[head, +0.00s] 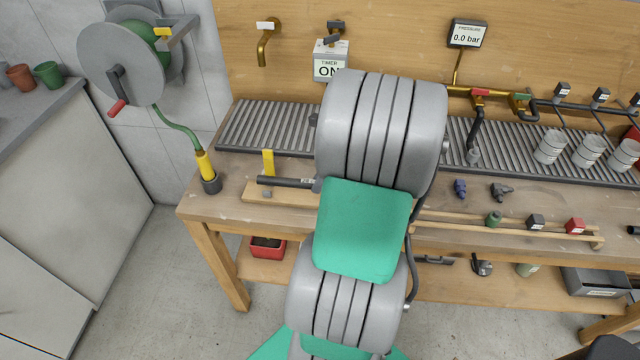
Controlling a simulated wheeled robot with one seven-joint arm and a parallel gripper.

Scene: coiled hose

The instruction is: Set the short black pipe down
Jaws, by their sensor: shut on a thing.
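The short black pipe (284,181) lies level, with its left end showing over the wooden board (252,193) on the bench. A pale label shows near its right part, which passes behind my arm. My gripper (317,186) is almost wholly hidden behind my own grey and green arm; only a small grey bit shows at the pipe's right end. It is shut on the pipe. I cannot tell whether the pipe touches the board.
A yellow upright (268,162) stands on the board just behind the pipe. A hose end with a yellow grip (205,165) stands at the bench's left. A ribbed grey rack (265,127) runs behind. A wooden rail with small fittings (510,228) lies right.

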